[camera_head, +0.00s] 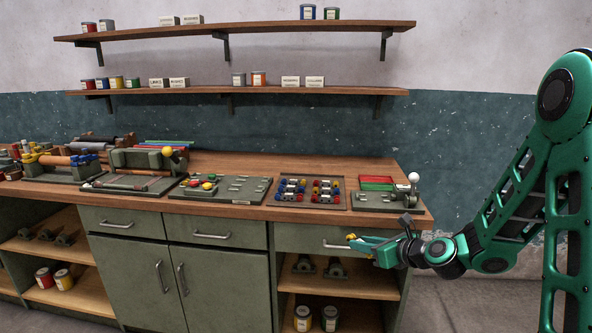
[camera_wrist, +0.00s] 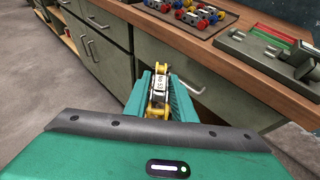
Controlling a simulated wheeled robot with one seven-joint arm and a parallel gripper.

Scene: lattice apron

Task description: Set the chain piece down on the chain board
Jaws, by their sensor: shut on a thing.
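My gripper (camera_head: 374,245) is shut on the chain piece (camera_head: 354,238), in front of the bench drawers and below the worktop edge. In the wrist view the chain piece (camera_wrist: 159,92) has yellow ends and a white label with small dark print. It sits between the teal fingers of my gripper (camera_wrist: 160,95), clear of any surface. A dark board (camera_head: 310,203) with rows of red and blue pieces lies on the worktop, up and left of my gripper; it looks like the chain board. It also shows at the top of the wrist view (camera_wrist: 180,24).
A grey fixture plate (camera_head: 375,203) with a white-knobbed lever (camera_head: 413,178) stands at the worktop's right end. A red and green tray (camera_head: 377,183) lies behind it. Left is a grey board (camera_head: 236,190) with coloured knobs. The drawer handle (camera_head: 335,245) is close to my gripper.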

